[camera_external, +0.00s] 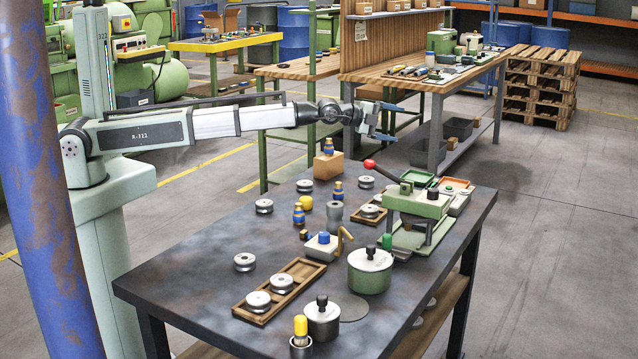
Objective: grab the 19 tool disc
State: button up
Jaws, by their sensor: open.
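Several silver tool discs lie on the dark table. One disc (244,262) is at the left, another disc (264,206) farther back, and two more, a disc (305,186) and a disc (366,182), near the back edge. Two discs, a rear one (282,282) and a front one (258,300), sit in a long wooden tray (267,314). Another disc (370,210) sits on a small wooden holder. No number is readable, so I cannot tell which is 19. My gripper (394,122) is open and empty, above the table's back part, apart from all discs.
A green press (417,203) with a red-knobbed lever stands at the table's right. A green pot (370,271) and a steel pot (322,318) stand in front. Blue-yellow bottles (299,215) and a wooden block (328,165) stand at the back. The table's left front is clear.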

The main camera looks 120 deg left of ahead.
jog(key=w+d+n+h, duration=0.1)
jog(key=w+d, duration=0.3)
jog(key=d, duration=0.5)
jog(key=w+d+f+n+h, duration=0.1)
jog(key=w+d+n+h, duration=0.1)
jog(key=w+d, duration=0.3)
jog(key=w+d+n+h, duration=0.2)
jog(key=w+d, duration=0.3)
jog(key=d, duration=0.8)
jog(key=shift+f+n, duration=0.3)
jog(key=d+f+g+h, duration=0.1)
jog(key=d+f+h, duration=0.1)
jog(key=d, duration=0.5)
jog(key=m+g+h, duration=0.2)
jog(key=m+g, duration=0.6)
jog(key=g, duration=0.4)
send_near(245, 258)
jog(key=f, duration=0.3)
jog(key=shift+s+d+f, duration=0.3)
jog(key=shift+s, duration=0.1)
jog(key=shift+s+a+f, duration=0.1)
jog(key=shift+a+f, duration=0.25)
jog(key=shift+f, duration=0.55)
jog(key=shift+s+a+f, duration=0.1)
jog(key=shift+a+f, duration=0.2)
jog(key=shift+f, duration=0.65)
jog(key=shift+a+f, duration=0.1)
jog(key=shift+f, duration=0.6)
